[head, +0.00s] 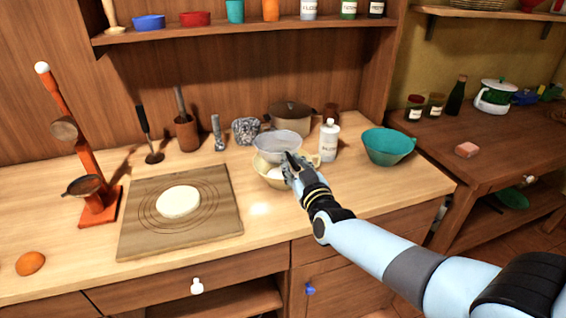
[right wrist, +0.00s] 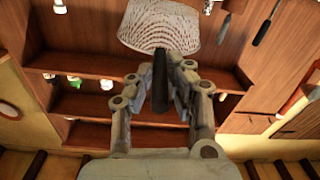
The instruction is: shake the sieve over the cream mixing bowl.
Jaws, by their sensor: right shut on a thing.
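The sieve (head: 283,144), a round grey mesh basket, is above the cream mixing bowl (head: 262,180) on the counter. My right gripper (head: 292,164) is at the sieve's near side, shut on its dark handle. In the right wrist view the gripper (right wrist: 160,92) clasps the handle, and the mesh of the sieve (right wrist: 160,25) extends beyond the fingertips. Something white shows inside the bowl. The sieve and gripper hide part of the bowl. Any contents of the sieve cannot be made out. My left gripper is not in view.
A white labelled bottle (head: 329,140) and teal bowl (head: 389,146) stand right of the cream bowl. A wooden board (head: 222,212) with flat dough (head: 178,201) lies to the left. The front counter strip is mostly clear.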

